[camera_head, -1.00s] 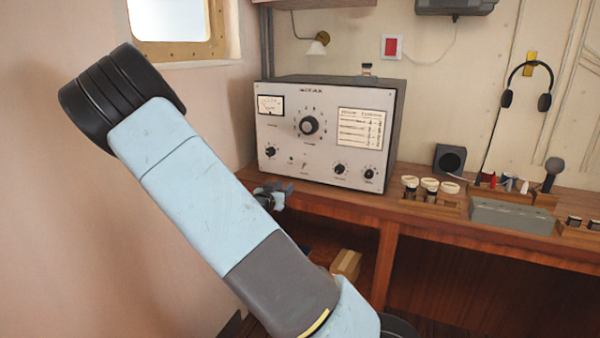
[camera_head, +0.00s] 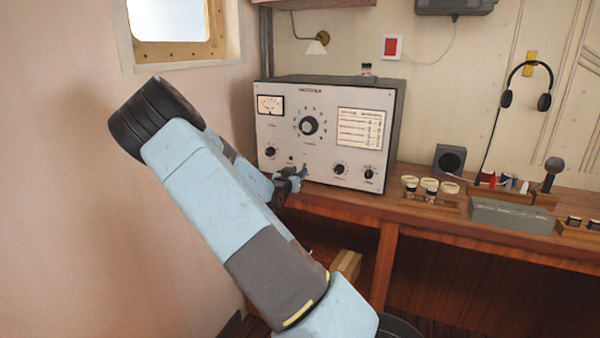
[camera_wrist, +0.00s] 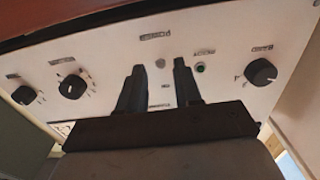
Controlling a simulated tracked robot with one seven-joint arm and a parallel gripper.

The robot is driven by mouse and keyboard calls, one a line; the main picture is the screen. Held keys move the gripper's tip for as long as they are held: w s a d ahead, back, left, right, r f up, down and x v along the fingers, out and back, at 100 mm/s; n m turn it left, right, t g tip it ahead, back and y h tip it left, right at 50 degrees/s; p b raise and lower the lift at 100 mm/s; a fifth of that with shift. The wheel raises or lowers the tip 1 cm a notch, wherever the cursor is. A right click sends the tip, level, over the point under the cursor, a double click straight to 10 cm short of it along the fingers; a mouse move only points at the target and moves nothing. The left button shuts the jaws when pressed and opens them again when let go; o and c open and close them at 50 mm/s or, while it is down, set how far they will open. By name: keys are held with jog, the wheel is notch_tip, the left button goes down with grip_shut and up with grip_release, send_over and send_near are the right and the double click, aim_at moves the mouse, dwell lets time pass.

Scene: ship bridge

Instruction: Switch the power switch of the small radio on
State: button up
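The small radio (camera_head: 328,140) is a grey box with a pale front panel, standing on the wooden desk against the wall. My gripper (camera_head: 301,172) is at the lower part of this panel, left of its middle, and covers the area around the power switch in the head view. In the wrist view the panel appears upside down. The two dark fingers of my gripper (camera_wrist: 160,78) are apart, with a gap between them. The small power switch (camera_wrist: 160,63) shows near that gap, below inverted lettering. I cannot tell whether the fingers touch it or which way it points.
Knobs sit on both sides of the gripper, including one (camera_wrist: 261,72) beside a small green lamp (camera_wrist: 200,68). The desk (camera_head: 420,213) carries a stamp rack (camera_head: 430,190), a grey box (camera_head: 510,216) and a small speaker (camera_head: 450,159). A wall with a window stands at left.

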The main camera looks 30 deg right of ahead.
jog(key=shift+x, duration=0.95)
jog(key=shift+c, duration=0.5)
grip_shut()
